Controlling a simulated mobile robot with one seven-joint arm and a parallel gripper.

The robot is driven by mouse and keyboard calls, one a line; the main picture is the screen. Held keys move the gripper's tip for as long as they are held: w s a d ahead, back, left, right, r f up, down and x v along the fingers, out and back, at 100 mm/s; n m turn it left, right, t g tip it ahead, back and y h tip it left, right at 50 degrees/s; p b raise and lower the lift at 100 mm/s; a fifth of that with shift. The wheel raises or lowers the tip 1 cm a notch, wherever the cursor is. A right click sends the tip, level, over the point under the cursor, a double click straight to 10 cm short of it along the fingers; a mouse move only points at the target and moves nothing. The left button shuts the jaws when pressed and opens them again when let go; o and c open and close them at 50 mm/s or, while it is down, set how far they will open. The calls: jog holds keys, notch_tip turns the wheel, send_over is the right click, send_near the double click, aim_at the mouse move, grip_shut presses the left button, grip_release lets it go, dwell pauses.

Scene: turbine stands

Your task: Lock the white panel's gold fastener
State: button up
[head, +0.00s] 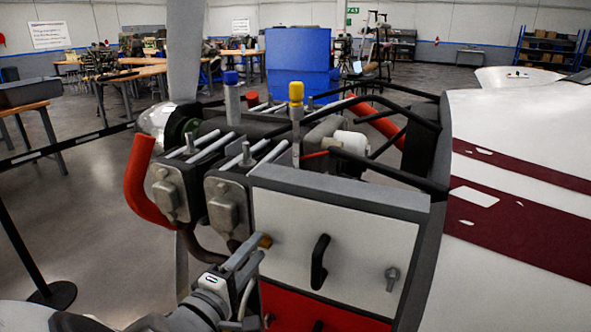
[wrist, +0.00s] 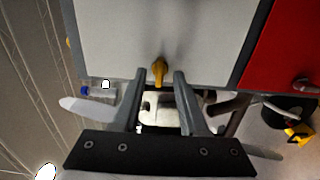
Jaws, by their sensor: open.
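The white panel (head: 350,235) faces me on the front of the turbine stand, and it fills the top of the wrist view (wrist: 130,35). Its gold fastener (head: 265,241) is at the panel's left edge in the head view. In the wrist view the gold fastener (wrist: 159,71) points down towards me, near the panel's lower edge. My gripper (head: 259,248) is open at that left edge. In the wrist view the fingertips of my gripper (wrist: 160,76) stand on either side of the fastener, with a gap visible on both sides. Contact with the panel cannot be told.
A black handle (head: 319,262) and a silver knob (head: 391,278) stick out of the white panel. A red panel (head: 310,310) is below it. Engine parts with a yellow-capped post (head: 296,95) rise behind. The floor (head: 90,230) at left is open, with a barrier post.

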jog(key=shift+w+d, duration=0.25)
jog(key=shift+w, duration=0.35)
grip_shut()
dwell(1.4)
